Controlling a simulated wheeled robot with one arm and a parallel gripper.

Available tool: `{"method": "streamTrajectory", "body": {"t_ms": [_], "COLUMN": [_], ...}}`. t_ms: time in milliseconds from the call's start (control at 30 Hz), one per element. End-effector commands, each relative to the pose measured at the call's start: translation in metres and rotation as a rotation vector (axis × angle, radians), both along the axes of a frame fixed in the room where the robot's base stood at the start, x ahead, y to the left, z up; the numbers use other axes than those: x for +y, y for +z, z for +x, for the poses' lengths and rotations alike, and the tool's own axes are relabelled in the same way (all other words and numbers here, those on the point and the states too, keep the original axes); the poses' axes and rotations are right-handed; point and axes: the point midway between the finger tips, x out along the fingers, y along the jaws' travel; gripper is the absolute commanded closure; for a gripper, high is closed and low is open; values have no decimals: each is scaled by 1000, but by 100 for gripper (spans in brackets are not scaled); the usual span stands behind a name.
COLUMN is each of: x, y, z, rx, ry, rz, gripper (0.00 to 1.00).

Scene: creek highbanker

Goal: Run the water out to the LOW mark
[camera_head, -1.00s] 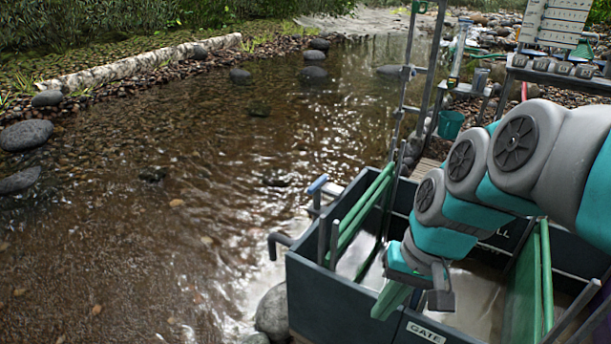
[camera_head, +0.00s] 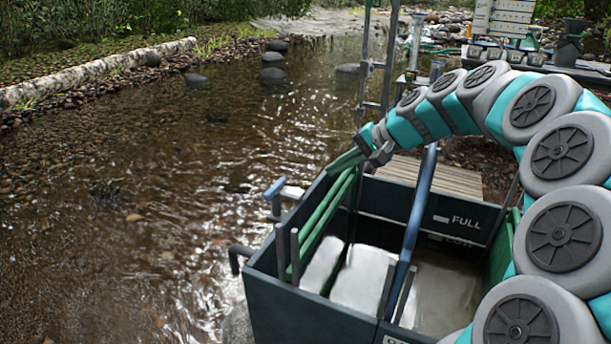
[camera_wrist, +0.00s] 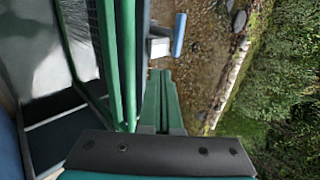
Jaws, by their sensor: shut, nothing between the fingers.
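A dark green tank (camera_head: 312,312) holds pale, shiny water (camera_head: 365,278). On its inner far wall are a FULL mark (camera_head: 458,221) and, below it, a partly visible LOW mark (camera_head: 457,240). The water lies low in the tank; I cannot tell its exact level against LOW. A blue handle (camera_head: 275,188) on a grey fitting sticks out from the tank's left side and also shows in the wrist view (camera_wrist: 179,35). A grey bent spout (camera_head: 238,257) is below it. My gripper (camera_head: 345,161) is shut and empty above the tank's left wall, apart from the handle, which lies beyond my fingertips (camera_wrist: 162,75).
Green rails (camera_head: 325,225) stand along the tank's left side. A blue bar (camera_head: 418,215) crosses over the tank. A tall ladder-like frame (camera_head: 372,65) rises behind my gripper. The creek (camera_head: 130,215) is open at left. A bench with gear stands at the far right.

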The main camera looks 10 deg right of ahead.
Motion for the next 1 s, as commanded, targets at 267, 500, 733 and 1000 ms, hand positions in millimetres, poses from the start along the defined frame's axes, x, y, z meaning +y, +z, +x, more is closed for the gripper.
{"method": "streamTrajectory", "body": {"t_ms": [267, 500, 733, 1000], "x": [29, 58, 83, 93], "y": [-31, -63, -65, -66], "z": [16, 35, 54, 60], "rx": [6, 7, 0, 2], "ry": [7, 7, 4, 4], "rz": [0, 0, -2, -2], "gripper": [100, 100, 100, 100]}}
